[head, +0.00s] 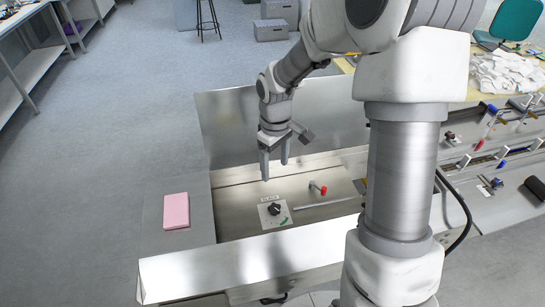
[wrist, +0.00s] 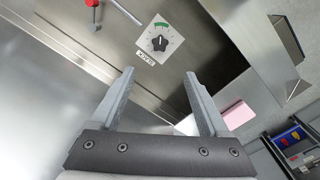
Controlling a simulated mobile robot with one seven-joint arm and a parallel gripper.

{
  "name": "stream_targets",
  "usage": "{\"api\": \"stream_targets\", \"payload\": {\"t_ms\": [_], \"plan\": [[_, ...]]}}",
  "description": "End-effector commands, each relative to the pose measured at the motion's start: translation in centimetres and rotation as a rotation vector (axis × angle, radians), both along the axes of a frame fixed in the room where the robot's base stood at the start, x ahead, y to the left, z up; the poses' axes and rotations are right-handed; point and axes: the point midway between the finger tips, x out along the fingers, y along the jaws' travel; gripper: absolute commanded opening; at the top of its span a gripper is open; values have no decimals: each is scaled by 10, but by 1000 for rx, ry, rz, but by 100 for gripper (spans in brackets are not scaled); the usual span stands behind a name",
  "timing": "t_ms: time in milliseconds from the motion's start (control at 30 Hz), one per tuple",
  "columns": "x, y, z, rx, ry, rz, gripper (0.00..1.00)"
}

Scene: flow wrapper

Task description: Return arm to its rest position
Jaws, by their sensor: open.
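My gripper (head: 274,163) is open and empty, its fingers pointing down above the metal bay of the machine in the head view. In the wrist view my gripper (wrist: 160,88) shows both fingers spread with nothing between them. A black knob (head: 273,209) on a pale plate with a green mark sits below the gripper, apart from it. The knob (wrist: 158,43) lies beyond the fingertips in the wrist view. A red-tipped lever (head: 322,190) stands to the right of the knob. My arm reaches in from the right side of the head view.
A pink block (head: 176,211) lies on the grey ledge left of the bay. A metal panel (head: 232,120) rises behind the gripper, and a metal front edge (head: 245,265) runs nearer to me. Several tools and parts lie at the right. Open floor (head: 110,130) lies left.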

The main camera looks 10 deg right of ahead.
Motion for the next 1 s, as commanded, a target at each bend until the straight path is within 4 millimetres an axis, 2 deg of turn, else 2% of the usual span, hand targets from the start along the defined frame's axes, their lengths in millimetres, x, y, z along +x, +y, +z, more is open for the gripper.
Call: {"api": "stream_targets", "payload": {"t_ms": [200, 333, 567, 800, 1000], "plan": [[0, 0, 1, -1, -2, -2, 79], [-5, -1, 14, -15, -19, -18, 79], [-28, -7, 63, -58, -92, -103, 79], [-61, -10, 111, -75, -180, -212, 79], [-93, -11, 145, -64, -256, -305, 79]]}}
